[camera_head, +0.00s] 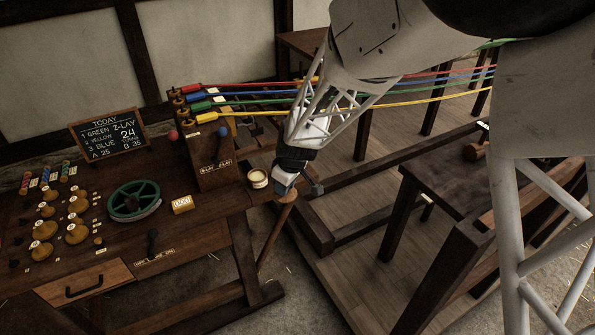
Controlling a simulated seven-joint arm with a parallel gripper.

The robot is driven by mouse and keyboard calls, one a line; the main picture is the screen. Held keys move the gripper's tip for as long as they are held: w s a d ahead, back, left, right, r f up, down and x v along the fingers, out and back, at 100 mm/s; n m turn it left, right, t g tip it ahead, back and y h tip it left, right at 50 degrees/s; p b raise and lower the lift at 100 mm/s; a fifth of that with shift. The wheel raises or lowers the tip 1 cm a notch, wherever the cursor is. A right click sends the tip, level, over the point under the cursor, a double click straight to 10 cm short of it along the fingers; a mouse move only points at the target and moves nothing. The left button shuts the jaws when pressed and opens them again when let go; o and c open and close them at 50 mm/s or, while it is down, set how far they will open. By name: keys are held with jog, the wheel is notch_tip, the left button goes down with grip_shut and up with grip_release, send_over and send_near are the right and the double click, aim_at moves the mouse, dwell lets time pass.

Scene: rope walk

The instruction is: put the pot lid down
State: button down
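A small round cream-coloured pot (258,178) stands at the right end of the workbench. Its pale top shows a lighter rim and no lid that I can make out. My gripper (285,187) is just right of the pot, pointing down past the bench's right edge. A round brown disc (287,197) shows directly under the gripper, above a slanting wooden leg. I cannot tell whether this disc is the pot lid in my fingers or the top of a stand. The fingertips are too small and dark to show whether they are open or shut.
An upright block (208,155) stands behind the pot, with coloured ropes running right. A darker table (455,180) stands to the right.

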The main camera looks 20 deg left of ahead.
jog(key=w+d+f+m+t, duration=0.1)
jog(key=w+d+f+m, duration=0.1)
jog(key=w+d+m, duration=0.3)
jog(key=shift+w+d+m, duration=0.4)
jog(key=shift+w+d, duration=0.05)
jog(key=shift+w, duration=0.1)
jog(key=shift+w+f, duration=0.1)
jog(key=w+a, duration=0.2)
jog(key=w, duration=0.2)
jog(key=w+a+f, duration=0.1)
jog(key=w+a, duration=0.2)
jog(key=w, duration=0.2)
jog(key=w+a, duration=0.2)
jog(key=w, duration=0.3)
jog(key=shift+a+f, duration=0.25)
jog(key=shift+a, duration=0.05)
jog(key=shift+f, duration=1.7)
jog(key=shift+f, duration=0.2)
jog(key=c, duration=0.9)
grip_release()
jog(key=shift+c, duration=0.2)
jog(key=shift+r, duration=0.2)
